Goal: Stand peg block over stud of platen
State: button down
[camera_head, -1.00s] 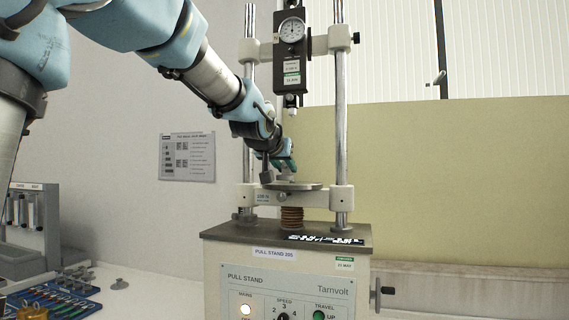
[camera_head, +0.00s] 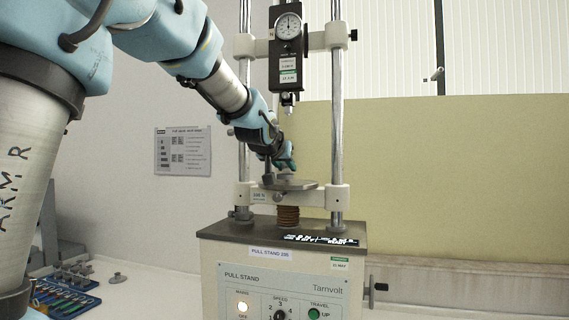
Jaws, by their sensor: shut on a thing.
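The platen (camera_head: 300,186) is a round grey disc on the crosshead of the pull stand, above a brown bellows. My gripper (camera_head: 284,168) is at the platen's left and back part, just above its surface. It is shut on a small grey piece, the peg block (camera_head: 286,177), which is mostly hidden by the fingers. I cannot tell whether the block touches the platen. The stud is hidden from this view.
The pull stand (camera_head: 284,275) has two upright columns. A dial gauge (camera_head: 288,27) with a hook hangs above the platen. A blue tool tray (camera_head: 65,292) and several small grey pieces (camera_head: 118,278) lie at lower left.

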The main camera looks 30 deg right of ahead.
jog(key=shift+w+d+p, duration=1.1)
jog(key=shift+w+p, duration=0.1)
jog(key=shift+p, duration=0.1)
jog(key=shift+f+b, duration=0.4)
jog(key=shift+b, duration=0.2)
jog(key=shift+f, duration=0.25)
jog(key=shift+s+r+b, duration=0.15)
jog(key=shift+b, duration=0.45)
jog(key=shift+a+b, duration=0.1)
jog(key=shift+b, duration=0.3)
dwell(0.8)
dwell(0.4)
jog(key=c, duration=0.6)
grip_release()
